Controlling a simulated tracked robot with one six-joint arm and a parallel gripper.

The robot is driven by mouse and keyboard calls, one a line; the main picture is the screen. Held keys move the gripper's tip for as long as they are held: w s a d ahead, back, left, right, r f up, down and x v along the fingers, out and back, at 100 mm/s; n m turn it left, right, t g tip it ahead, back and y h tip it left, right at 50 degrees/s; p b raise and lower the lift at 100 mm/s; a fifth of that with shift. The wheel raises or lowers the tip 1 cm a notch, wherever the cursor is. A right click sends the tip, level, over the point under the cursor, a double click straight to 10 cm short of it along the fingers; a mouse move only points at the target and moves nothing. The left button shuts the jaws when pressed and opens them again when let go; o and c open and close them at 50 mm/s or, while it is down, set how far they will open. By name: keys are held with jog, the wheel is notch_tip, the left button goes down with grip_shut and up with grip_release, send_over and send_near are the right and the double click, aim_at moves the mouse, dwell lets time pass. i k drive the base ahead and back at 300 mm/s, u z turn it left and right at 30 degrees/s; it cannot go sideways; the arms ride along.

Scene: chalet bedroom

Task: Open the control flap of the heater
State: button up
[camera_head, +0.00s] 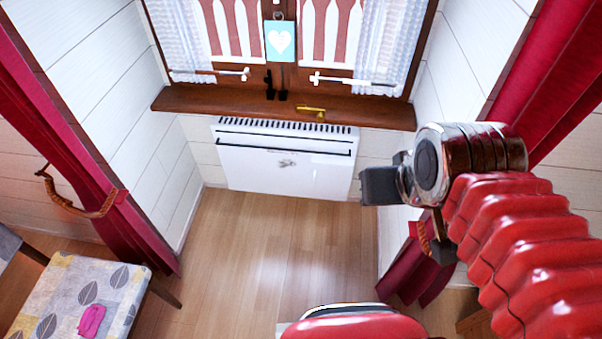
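The heater (252,168) is a white, wide panel on the wall under the window sill, with a dark slotted grille along its top and a small grey mark on its front. I cannot make out a separate control flap; a thin dark line runs across the heater below the grille. My gripper (372,187) is in front of and to the right of the heater, pointing left. It appears apart from the heater, though the depth is hard to judge. Its dark fingers overlap in this view, so their opening is hidden. Nothing is seen held in it.
The brown window sill (195,100) juts out above the heater, with a brass-coloured object (312,111) on it. Red curtains (545,80) hang at both sides. A patterned chair (65,290) stands at lower left. The wooden floor (270,235) before the heater is clear.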

aim_at(326, 173)
jog(key=u, duration=0.35)
jog(key=i, duration=0.7)
jog(key=u, duration=0.6)
jog(key=i, duration=0.65)
jog(key=u, duration=0.35)
